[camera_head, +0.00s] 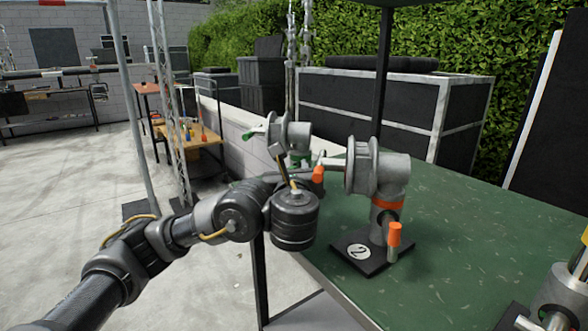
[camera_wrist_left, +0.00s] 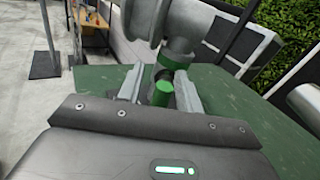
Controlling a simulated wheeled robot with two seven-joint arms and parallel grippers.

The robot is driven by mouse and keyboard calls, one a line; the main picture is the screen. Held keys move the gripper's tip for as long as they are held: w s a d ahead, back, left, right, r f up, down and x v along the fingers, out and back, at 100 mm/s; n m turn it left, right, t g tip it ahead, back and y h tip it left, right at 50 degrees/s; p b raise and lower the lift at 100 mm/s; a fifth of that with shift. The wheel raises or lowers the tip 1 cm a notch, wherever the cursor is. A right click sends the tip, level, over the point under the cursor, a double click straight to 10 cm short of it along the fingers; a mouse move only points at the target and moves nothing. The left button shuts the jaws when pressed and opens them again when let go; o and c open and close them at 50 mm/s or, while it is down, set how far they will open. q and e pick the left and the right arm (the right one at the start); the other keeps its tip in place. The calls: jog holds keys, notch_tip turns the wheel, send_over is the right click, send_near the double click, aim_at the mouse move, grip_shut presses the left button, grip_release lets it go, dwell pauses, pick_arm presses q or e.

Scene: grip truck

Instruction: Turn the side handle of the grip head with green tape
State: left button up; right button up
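The grip head with green tape (camera_head: 288,134) stands upright at the far left end of the green table. In the left wrist view its grey body and green tape band (camera_wrist_left: 176,60) show just beyond my fingers. Its side handle with a green end (camera_wrist_left: 162,93) lies between the fingertips of my left gripper (camera_wrist_left: 159,84). The gripper is open around the handle, with the right finger very close to it; I cannot tell if they touch. In the head view my left wrist hides this handle. My right gripper is not in view.
A second grip head with orange tape (camera_head: 378,185) stands nearer on a black base marked 2, close right of my left wrist. Part of another with yellow tape (camera_head: 562,295) is at the lower right. The green table (camera_head: 470,245) is clear between them.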

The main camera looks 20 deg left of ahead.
pick_arm(q)
jog(key=shift+d, duration=0.1)
jog(key=shift+c, duration=0.4)
grip_shut()
